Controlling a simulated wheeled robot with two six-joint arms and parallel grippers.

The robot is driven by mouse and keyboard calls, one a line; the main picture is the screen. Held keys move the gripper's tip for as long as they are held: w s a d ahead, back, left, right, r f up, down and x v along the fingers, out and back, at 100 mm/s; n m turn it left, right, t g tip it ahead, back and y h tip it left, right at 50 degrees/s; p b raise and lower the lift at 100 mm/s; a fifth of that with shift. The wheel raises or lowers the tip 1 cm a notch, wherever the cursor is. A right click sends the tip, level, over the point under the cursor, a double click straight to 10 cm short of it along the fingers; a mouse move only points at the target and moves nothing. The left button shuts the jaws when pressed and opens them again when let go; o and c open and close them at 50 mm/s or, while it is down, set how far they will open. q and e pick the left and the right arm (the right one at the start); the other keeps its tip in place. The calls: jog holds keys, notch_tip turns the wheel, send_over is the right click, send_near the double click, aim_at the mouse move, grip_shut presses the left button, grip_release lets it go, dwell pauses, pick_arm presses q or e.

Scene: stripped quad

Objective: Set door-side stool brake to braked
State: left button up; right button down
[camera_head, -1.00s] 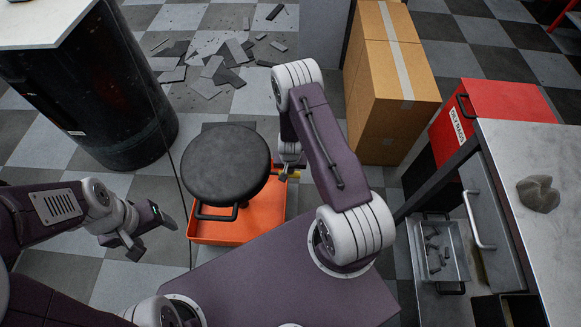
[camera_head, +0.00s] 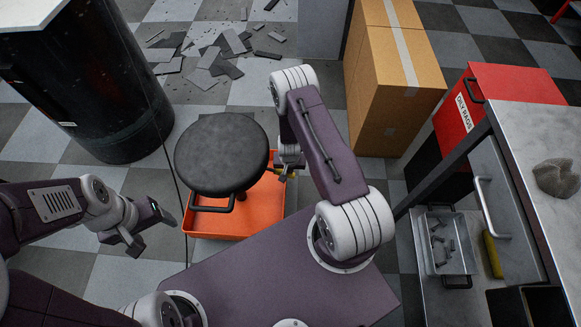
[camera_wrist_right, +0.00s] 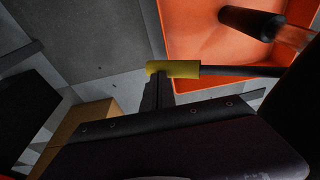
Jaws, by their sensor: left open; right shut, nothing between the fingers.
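The stool has a round black seat (camera_head: 222,154) above an orange tray-like base (camera_head: 265,205), with a dark handle loop (camera_head: 211,208) at its near side. In the right wrist view a yellow grip (camera_wrist_right: 185,69) sits on a dark rod (camera_wrist_right: 240,71) beside the orange base (camera_wrist_right: 195,30); I take it for the brake lever. My right gripper (camera_head: 286,172) is shut and empty at the base's right edge. Its fingertips (camera_wrist_right: 157,80) overlap the yellow grip in the wrist view; I cannot tell whether they touch. My left gripper (camera_head: 146,231) is open and empty, left of the stool.
A black drum (camera_head: 95,90) stands at the left, with a thin cable near the stool. Broken tiles (camera_head: 215,60) lie behind. Cardboard boxes (camera_head: 395,90), a red bin (camera_head: 500,100) and a metal bench (camera_head: 540,130) with a grey lump (camera_head: 558,177) stand at the right.

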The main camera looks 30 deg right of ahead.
jog(key=shift+w+a+f+b, duration=0.15)
jog(key=shift+f+b, duration=0.25)
jog(key=shift+f, duration=0.65)
jog(key=shift+a+f, duration=0.1)
jog(key=shift+a, duration=0.05)
jog(key=shift+s+f, duration=0.1)
jog(key=shift+s, duration=0.1)
jog(key=r+p, duration=0.1)
jog(key=d+r+p, duration=0.1)
jog(key=r, duration=0.1)
jog(key=d+r+p, duration=0.1)
jog(key=p, duration=0.1)
jog(key=shift+r, duration=0.35)
jog(key=s+d+r+p, duration=0.2)
jog(key=s+d+r, duration=0.1)
jog(key=r, duration=0.4)
jog(key=shift+s+d+r, duration=0.15)
jog(key=shift+s+r, duration=0.15)
jog(key=shift+s, duration=0.35)
